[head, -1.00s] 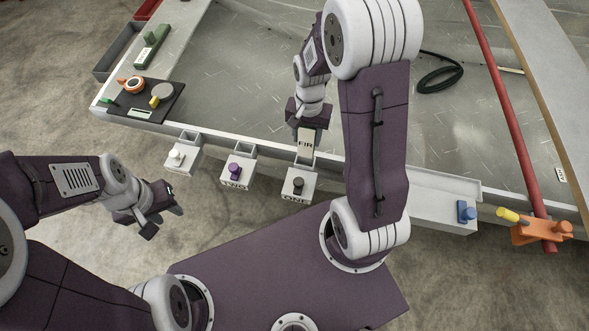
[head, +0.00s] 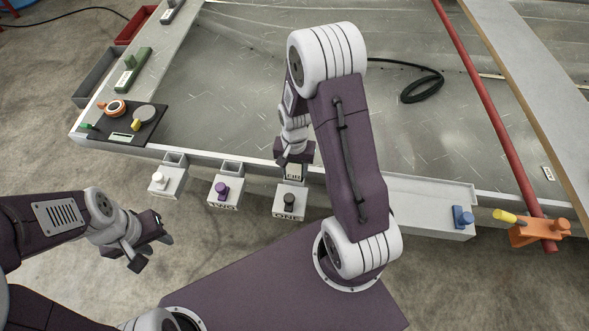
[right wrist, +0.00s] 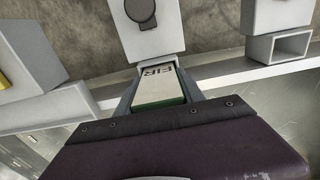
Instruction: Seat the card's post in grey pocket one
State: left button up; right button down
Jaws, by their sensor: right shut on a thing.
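My right gripper (head: 294,165) is shut on the pale card (head: 294,173), which bears dark letters. In the right wrist view the card (right wrist: 158,82) sits between the fingers, with a green part near the palm. Grey pocket one (head: 290,203) is the block marked ONE with a dark knob, at the hull's edge. It also shows in the right wrist view (right wrist: 152,42). The card is right at its back side, where its opening is covered. The post is hidden, so I cannot tell how deep it sits. My left gripper (head: 150,243) is open and empty, left of the blocks.
A block marked TWO (head: 224,193) with a purple knob and one with a white knob (head: 168,182) stand to the left, with open square sockets. A black mat (head: 149,131) holds small items. A blue clip (head: 462,216) and an orange clamp (head: 538,232) are at right.

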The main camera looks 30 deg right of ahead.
jog(key=shift+f, duration=0.15)
jog(key=c, duration=0.7)
grip_release()
